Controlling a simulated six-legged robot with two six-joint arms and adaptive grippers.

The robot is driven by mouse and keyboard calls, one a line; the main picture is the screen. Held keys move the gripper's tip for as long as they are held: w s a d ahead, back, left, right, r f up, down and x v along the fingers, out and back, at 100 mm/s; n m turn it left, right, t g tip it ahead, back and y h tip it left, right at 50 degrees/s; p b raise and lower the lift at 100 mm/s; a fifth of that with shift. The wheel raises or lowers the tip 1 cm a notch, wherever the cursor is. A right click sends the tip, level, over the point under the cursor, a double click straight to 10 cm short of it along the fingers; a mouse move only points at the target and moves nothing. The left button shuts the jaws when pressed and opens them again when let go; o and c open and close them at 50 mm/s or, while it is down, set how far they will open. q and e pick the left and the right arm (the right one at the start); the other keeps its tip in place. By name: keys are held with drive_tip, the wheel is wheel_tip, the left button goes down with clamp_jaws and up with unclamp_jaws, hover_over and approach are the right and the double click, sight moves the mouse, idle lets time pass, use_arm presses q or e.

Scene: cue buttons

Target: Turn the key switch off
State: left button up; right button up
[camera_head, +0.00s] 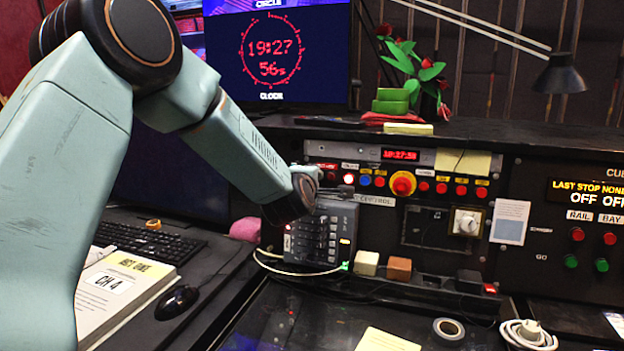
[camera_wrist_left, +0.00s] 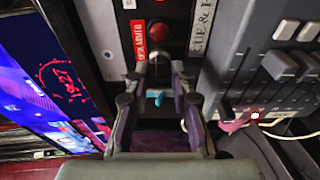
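My left gripper (camera_wrist_left: 160,72) points at the control panel, its two fingers apart on either side of a small teal piece (camera_wrist_left: 156,96). This piece may be the key of the key switch, but I cannot tell for sure. No contact with the fingers is clear. A red round button (camera_wrist_left: 158,32) with a red label (camera_wrist_left: 138,40) lies just beyond the fingertips. In the head view my left wrist (camera_head: 292,196) hides the panel's left end, and no key switch can be made out there. My right gripper is in neither view.
A grey keypad box (camera_head: 320,232) with a white cable stands just below my wrist; its sliders (camera_wrist_left: 285,65) are close to the fingers' right. A yellow-and-red emergency button (camera_head: 403,184) and several small buttons line the panel. A monitor (camera_head: 275,55) stands behind.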

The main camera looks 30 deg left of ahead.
use_arm(q)
drive_tip(key=o, duration=0.4)
drive_tip(key=shift+w, duration=0.1)
drive_tip(key=shift+s+d, duration=0.1)
drive_tip(key=shift+s, duration=0.1)
drive_tip(key=v, duration=1.2)
drive_tip(key=shift+w+f, duration=0.1)
